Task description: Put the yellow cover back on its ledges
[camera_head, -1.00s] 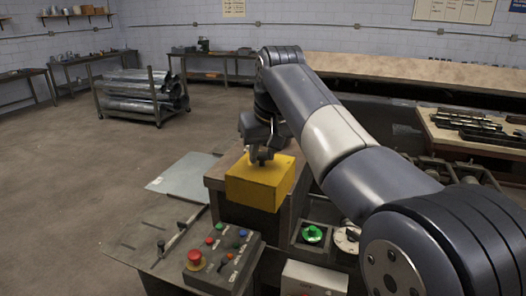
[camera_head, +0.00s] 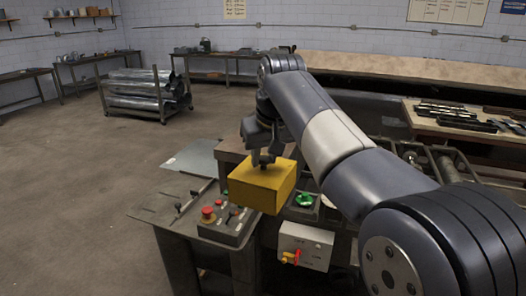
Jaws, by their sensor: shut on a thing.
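The yellow cover (camera_head: 258,187) is a box-shaped piece, held up in front of the machine beside the control panel. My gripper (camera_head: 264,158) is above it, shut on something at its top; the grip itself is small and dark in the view. The cover looks roughly level and hides part of the machine behind it. Its ledges cannot be made out.
A control panel (camera_head: 225,226) with a red mushroom button (camera_head: 208,214) lies left of the cover. A green button (camera_head: 304,199) is to the right. A grey box (camera_head: 305,246) with a red and yellow switch sits below. A pipe rack (camera_head: 146,92) stands far back.

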